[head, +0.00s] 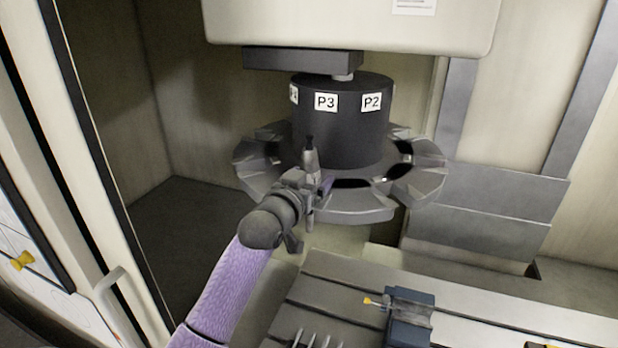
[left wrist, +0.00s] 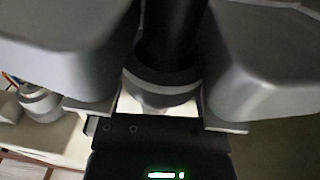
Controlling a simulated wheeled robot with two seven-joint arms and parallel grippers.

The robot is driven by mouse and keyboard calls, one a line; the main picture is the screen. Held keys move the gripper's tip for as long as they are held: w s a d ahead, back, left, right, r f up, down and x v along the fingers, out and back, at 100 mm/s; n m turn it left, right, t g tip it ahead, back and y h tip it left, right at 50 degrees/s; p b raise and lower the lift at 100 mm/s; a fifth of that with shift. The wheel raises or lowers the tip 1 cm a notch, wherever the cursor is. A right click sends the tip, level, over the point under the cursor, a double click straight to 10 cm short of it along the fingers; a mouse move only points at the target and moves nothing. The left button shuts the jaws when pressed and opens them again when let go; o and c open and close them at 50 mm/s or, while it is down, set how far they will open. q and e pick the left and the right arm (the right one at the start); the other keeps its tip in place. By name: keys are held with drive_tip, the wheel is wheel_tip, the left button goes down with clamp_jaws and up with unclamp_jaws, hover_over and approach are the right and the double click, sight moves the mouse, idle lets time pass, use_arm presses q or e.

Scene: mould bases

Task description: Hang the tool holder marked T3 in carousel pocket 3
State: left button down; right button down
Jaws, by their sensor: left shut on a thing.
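My left gripper (head: 308,186) is shut on a slim grey tool holder (head: 311,160) with a dark upper tip, held roughly upright at the front rim of the carousel (head: 372,207). No T3 mark is readable on it. In the left wrist view, the tool holder (left wrist: 160,82) shows as a dark shaft and rounded collar between the large grey jaws. The P3 label (head: 326,102) is on the dark hub just behind and above the tool holder. The gripper and holder cover the rim below P3, so I cannot tell whether the holder sits in that pocket. My right gripper is out of view.
The P2 label (head: 372,102) is right of P3 on the hub. The machine head (head: 350,25) overhangs the carousel. A grey slotted table (head: 330,285) carries a blue-grey vise (head: 408,305) at the lower right. A door handle (head: 122,295) is at the left.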

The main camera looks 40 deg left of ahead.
use_arm(q)
unclamp_jaws()
drive_tip(key=shift+s+d+f, duration=0.1)
drive_tip(key=shift+s+f, duration=0.05)
drive_tip(key=shift+s, duration=0.1)
drive_tip(key=b+v, duration=0.2)
drive_tip(key=v, duration=0.7)
drive_tip(key=shift+s, duration=0.25)
